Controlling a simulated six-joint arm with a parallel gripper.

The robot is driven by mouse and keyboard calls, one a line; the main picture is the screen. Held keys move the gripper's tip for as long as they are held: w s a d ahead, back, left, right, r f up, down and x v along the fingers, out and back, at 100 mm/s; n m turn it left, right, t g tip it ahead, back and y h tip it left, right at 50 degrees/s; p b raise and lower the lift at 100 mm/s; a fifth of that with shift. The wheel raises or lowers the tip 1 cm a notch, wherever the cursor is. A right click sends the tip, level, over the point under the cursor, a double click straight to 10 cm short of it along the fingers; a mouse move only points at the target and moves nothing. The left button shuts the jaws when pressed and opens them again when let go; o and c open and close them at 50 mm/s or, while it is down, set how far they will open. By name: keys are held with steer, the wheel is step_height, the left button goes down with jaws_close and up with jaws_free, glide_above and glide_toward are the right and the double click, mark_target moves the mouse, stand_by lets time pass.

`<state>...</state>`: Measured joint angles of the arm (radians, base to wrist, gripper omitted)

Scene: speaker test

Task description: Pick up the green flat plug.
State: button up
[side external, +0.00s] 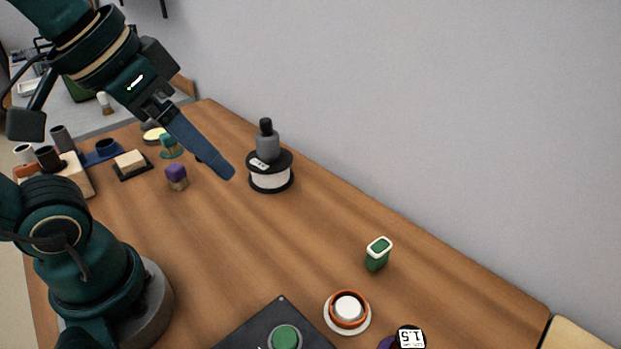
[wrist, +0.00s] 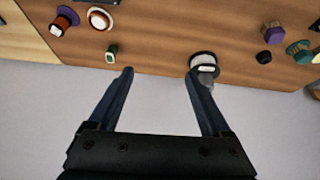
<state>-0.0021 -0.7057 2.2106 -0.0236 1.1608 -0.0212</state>
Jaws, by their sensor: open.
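A small green block with a white rim (side external: 378,255) stands upright on the table, right of centre in the side view; it looks most like the green flat plug. It also shows in the wrist view (wrist: 111,51), up and left of the left fingertip. A green round piece (side external: 285,338) sits on a black panel at the bottom of the side view. My gripper (side external: 229,174) is above the table, left of and well apart from the green block. In the wrist view its two fingers (wrist: 160,72) are spread with nothing between them.
A white spool with black flanges (side external: 270,179) carries a grey bottle (side external: 267,146) near my gripper. An orange ring on a white dish (side external: 347,310) and a purple item with a label (side external: 410,339) lie near the green block. A wall (side external: 450,110) runs behind the table.

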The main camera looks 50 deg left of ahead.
steer(key=w+d+n+g+h, duration=0.5)
steer(key=w+d+n+h, duration=0.2)
steer(key=w+d+n, duration=0.15)
steer(key=n+g+h, duration=0.2)
steer(key=n+h, duration=0.4)
steer(key=n, duration=0.2)
glide_above(374, 244)
steer(key=a, duration=0.1)
steer(key=f, duration=1.7)
steer(key=shift+w+a+f, duration=0.2)
steer(key=shift+w+f, duration=0.05)
steer(key=shift+f, duration=0.15)
steer(key=shift+d+f, duration=0.1)
steer(key=shift+f, duration=0.15)
steer(key=shift+d+f, duration=0.15)
steer(key=shift+d, duration=0.1)
steer(key=shift+x, duration=2.2)
jaws_close()
